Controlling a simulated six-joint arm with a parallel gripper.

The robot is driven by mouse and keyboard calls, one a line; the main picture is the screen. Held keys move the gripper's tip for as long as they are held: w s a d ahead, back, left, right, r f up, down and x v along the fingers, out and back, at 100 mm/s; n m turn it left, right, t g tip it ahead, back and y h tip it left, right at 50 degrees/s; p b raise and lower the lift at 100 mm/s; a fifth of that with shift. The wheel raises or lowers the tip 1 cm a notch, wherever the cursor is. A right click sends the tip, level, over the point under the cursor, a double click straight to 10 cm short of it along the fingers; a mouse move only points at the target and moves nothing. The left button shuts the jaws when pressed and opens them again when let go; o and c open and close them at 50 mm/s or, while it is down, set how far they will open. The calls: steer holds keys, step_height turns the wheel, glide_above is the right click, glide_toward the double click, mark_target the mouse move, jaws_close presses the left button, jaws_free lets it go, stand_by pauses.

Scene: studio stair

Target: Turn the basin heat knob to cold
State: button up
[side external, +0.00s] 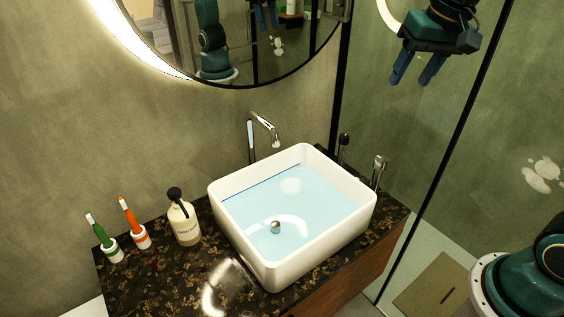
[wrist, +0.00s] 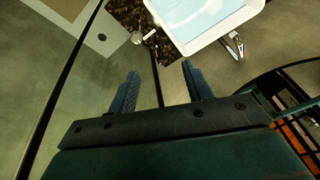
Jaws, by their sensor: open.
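A white basin (side external: 225,208) filled with water stands on a dark speckled counter (side external: 165,268). A chrome spout (side external: 263,125) rises behind it. Two small upright fixtures stand at its right: a dark-topped one (side external: 343,146) near the back corner and a chrome one (side external: 378,172) further forward. I cannot tell which is the heat knob or how it is set. My gripper (side external: 409,80) is open and empty, high at the upper right, apart from both. In the wrist view, my open fingers (wrist: 160,72) point toward the basin (wrist: 222,38), with a round chrome fixture (wrist: 137,38) beyond them.
A soap bottle (side external: 184,222), an orange toothbrush (side external: 131,220) and a green toothbrush (side external: 98,232) in holders stand left of the basin. A round mirror (side external: 205,50) hangs above. A black-framed glass panel (side external: 440,165) stands at the right.

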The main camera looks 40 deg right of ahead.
steer(key=w+d+f+m+g, duration=0.1)
steer(key=w+d+f+m, duration=0.25)
steer(key=w, duration=0.75)
steer(key=m+g, duration=0.2)
steer(key=m, duration=0.1)
glide_above(345, 136)
step_height(345, 136, down, 11)
steer(key=shift+f, duration=0.1)
step_height(345, 136, down, 14)
steer(key=shift+r, duration=0.1)
steer(key=shift+c, duration=0.2)
steer(key=c, duration=0.9)
